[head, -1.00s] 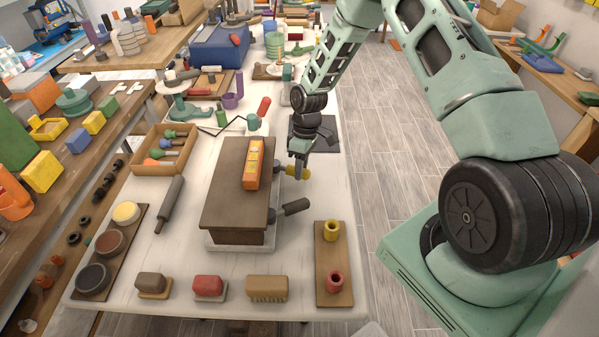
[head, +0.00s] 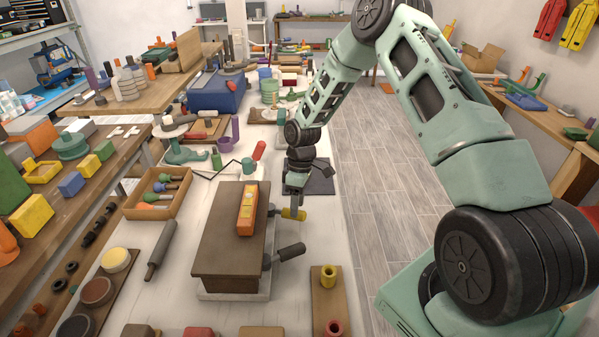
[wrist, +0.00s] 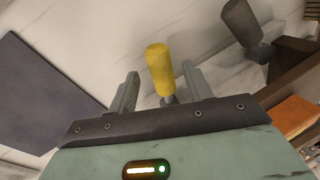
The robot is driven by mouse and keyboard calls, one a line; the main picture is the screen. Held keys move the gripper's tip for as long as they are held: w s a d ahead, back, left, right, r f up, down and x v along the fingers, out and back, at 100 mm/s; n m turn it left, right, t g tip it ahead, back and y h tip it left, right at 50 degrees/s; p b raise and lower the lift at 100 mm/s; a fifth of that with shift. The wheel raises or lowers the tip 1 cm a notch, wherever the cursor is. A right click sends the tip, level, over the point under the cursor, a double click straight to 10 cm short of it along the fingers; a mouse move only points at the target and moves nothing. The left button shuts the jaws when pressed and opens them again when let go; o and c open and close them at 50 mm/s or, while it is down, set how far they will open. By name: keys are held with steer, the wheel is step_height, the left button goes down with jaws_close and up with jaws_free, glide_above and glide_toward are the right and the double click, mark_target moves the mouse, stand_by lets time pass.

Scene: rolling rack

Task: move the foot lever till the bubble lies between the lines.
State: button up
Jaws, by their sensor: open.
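A brown box (head: 222,230) stands on a pale base on the white table. An orange spirit level (head: 247,211) lies on its top; its bubble is too small to make out. A yellow-handled lever (head: 292,214) and a dark-handled lever (head: 290,252) stick out from the box's right side. My gripper (head: 296,197) is at the yellow lever. In the wrist view, my open gripper (wrist: 161,88) has one finger on each side of the yellow handle (wrist: 159,68), with gaps showing. The dark handle (wrist: 242,22) is beyond, at upper right.
A wooden board with a yellow ring (head: 328,276) and a red ring lies at the front right. A grey roller (head: 162,248) and a wooden tray of tools (head: 157,194) are left of the box. A dark flat plate (head: 318,178) lies behind my gripper.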

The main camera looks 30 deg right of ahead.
steer(key=b+v, duration=0.2)
steer(key=v, duration=1.3)
steer(key=s+a+r+h, duration=0.1)
steer(key=s+a+r, duration=0.2)
steer(key=s+a, duration=0.45)
steer(key=s+a+r, duration=0.3)
steer(key=s+a, duration=0.1)
steer(key=a, duration=0.7)
steer(key=s+a+r+t, duration=0.1)
steer(key=s+a, duration=0.2)
steer(key=s, duration=0.7)
steer(key=s+a+r+t, duration=0.1)
steer(key=s+a, duration=0.2)
steer(key=s, duration=0.7)
steer(key=shift+s+a+m+h, duration=0.3)
